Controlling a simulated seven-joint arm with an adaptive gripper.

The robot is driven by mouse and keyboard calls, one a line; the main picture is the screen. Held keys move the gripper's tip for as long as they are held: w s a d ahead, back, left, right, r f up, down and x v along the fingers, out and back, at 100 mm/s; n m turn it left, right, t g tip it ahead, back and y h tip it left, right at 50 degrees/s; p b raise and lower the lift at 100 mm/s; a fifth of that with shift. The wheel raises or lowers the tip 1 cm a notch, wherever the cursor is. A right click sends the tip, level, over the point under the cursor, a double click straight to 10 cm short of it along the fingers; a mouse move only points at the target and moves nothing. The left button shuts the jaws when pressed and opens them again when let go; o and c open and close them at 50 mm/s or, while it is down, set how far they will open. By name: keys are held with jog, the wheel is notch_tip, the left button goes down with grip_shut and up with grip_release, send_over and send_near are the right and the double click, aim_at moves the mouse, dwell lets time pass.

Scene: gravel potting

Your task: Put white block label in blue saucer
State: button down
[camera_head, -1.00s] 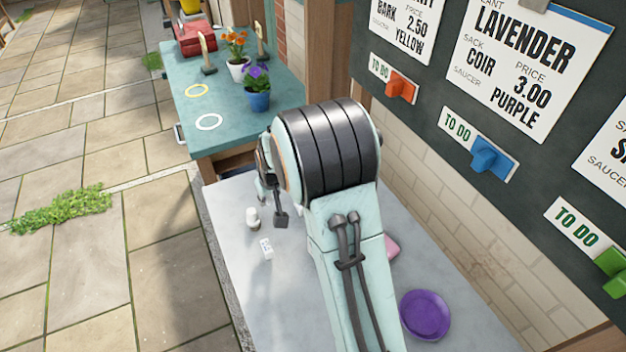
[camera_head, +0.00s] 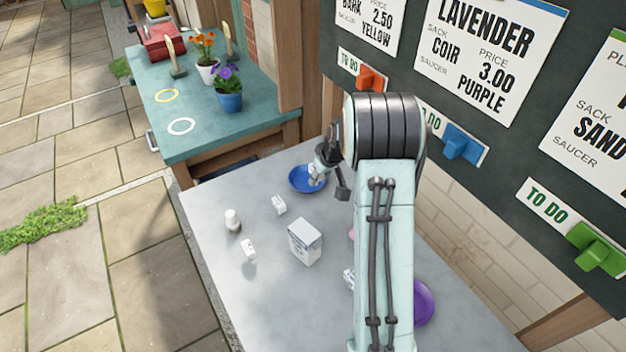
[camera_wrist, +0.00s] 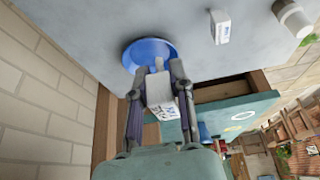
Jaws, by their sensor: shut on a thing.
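The blue saucer (camera_head: 295,184) lies at the far end of the grey table, partly covered by my gripper. My gripper (camera_head: 318,176) is over the saucer, shut on a white block label (camera_head: 313,181). In the wrist view the white block label (camera_wrist: 160,92) sits between the two dark fingers of my gripper (camera_wrist: 158,72), with dark print on one face. The blue saucer (camera_wrist: 132,58) shows just beyond the fingertips. I cannot tell whether the block touches the saucer.
A purple saucer (camera_head: 425,302) is partly behind my arm. A teal bench (camera_head: 190,146) with flowerpots adjoins the far end.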

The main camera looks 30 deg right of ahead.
jog(key=w+d+f, duration=0.1)
jog(key=w+f, duration=0.1)
jog(key=w+d+f, duration=0.1)
jog(key=w+f, duration=0.1)
jog(key=w+d+f, duration=0.1)
jog(key=w+f, duration=0.1)
jog(key=shift+w+f, duration=0.1)
jog(key=shift+w, duration=0.05)
jog(key=shift+s+d+x, duration=0.1)
jog(key=shift+s+x, duration=0.1)
jog(key=shift+x, duration=0.85)
jog(key=shift+s+d+x, duration=0.1)
jog(key=shift+s+x, duration=0.05)
jog(key=shift+x, duration=0.85)
jog(key=shift+f, duration=0.25)
jog(key=c, duration=1.3)
grip_release()
